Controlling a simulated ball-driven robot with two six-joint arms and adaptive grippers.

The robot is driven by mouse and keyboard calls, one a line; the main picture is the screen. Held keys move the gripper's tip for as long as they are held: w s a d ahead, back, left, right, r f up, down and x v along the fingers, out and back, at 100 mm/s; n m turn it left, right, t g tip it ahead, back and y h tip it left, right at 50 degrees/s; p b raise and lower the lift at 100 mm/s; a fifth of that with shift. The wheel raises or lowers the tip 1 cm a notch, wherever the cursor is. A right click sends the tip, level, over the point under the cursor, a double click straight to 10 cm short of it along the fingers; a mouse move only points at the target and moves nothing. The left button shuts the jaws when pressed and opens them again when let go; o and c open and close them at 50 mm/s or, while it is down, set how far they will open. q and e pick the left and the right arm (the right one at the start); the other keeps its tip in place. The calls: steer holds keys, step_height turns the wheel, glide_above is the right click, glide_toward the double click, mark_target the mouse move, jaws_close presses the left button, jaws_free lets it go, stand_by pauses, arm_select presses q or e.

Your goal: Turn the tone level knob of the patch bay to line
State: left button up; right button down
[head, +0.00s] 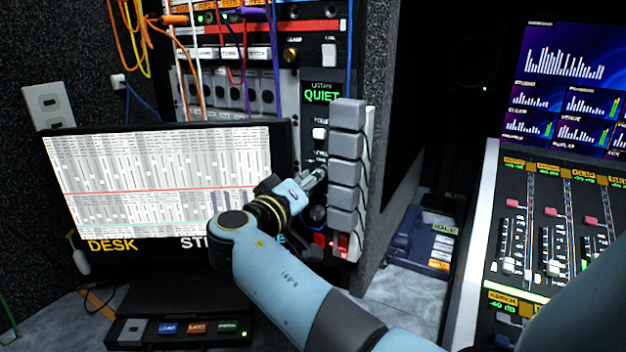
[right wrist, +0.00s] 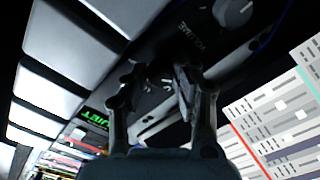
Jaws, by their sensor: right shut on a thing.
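My right gripper (head: 316,176) reaches from the lower right to the narrow black panel beside the patch bay rack. In the right wrist view its two fingers (right wrist: 153,84) are closed around a small dark knob (right wrist: 152,72), mostly hidden between the fingertips. I cannot read the knob's pointer or which mark it faces. Above it on the panel are a white button (head: 320,133) and a green "QUIET" display (head: 323,97). A larger round knob (head: 318,213) sits below; in the right wrist view it shows beside "VOLUME" lettering (right wrist: 236,12). My left gripper is not in view.
A column of grey blocks (head: 346,172) stands close to the right of the gripper. A monitor (head: 160,170) is to the left. Patch cables (head: 193,70) hang above left. A mixing console (head: 545,230) fills the right side.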

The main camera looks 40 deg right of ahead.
steer(key=shift+n, duration=1.2)
steer(key=c, duration=1.3)
jaws_free()
steer(key=shift+c, duration=0.2)
